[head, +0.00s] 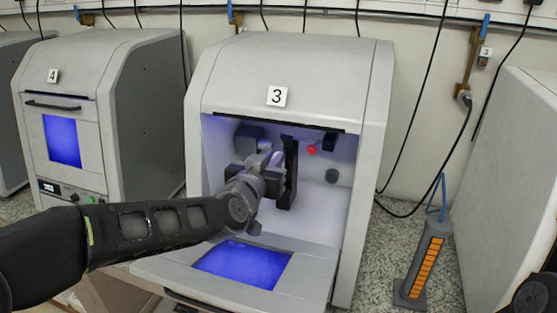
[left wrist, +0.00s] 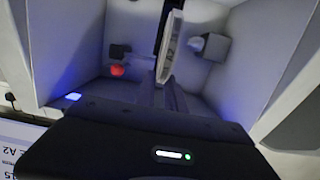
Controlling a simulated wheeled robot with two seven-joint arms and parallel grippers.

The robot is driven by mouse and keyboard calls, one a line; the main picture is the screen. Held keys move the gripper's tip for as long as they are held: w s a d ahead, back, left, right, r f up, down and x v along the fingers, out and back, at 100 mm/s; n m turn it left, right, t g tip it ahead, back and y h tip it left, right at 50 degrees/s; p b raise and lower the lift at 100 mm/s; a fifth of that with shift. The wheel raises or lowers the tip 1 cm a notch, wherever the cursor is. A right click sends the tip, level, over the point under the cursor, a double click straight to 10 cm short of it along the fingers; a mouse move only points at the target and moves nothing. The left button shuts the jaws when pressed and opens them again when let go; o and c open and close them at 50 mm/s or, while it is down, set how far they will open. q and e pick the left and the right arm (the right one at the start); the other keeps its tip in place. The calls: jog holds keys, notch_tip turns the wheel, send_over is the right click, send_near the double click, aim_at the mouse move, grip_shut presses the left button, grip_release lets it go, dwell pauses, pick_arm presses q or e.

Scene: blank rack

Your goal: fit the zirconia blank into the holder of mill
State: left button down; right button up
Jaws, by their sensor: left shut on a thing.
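Mill 3 (head: 210,95) stands open in the middle of the head view, its front door (head: 300,270) folded down. My left gripper (head: 270,160) is inside its lit chamber, beside the dark upright holder (head: 291,170). In the left wrist view my left gripper (left wrist: 166,90) is shut on the zirconia blank (left wrist: 170,47), a pale disc seen nearly edge-on with markings on its face. The blank is upright, close to the dark holder part behind it. I cannot tell whether it is seated. In the head view the blank is mostly hidden by my gripper.
A red knob (head: 311,150) and a dark round fitting (head: 332,176) are on the chamber's back wall. Closed mill 4 (head: 95,75) stands left. A grey stand with orange slots (head: 425,265) is on the speckled counter at right, before another grey cabinet (head: 510,180).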

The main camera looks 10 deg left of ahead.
pick_arm(q)
jog(key=s+r+p, duration=0.1)
jog(key=s+r, duration=0.2)
jog(key=s, duration=0.4)
jog(key=shift+a+r, duration=0.2)
jog(key=shift+r, duration=0.2)
pick_arm(e)
jog(key=shift+r, duration=0.55)
pick_arm(q)
jog(key=shift+w+f, duration=0.15)
pick_arm(e)
jog(key=shift+f, duration=0.1)
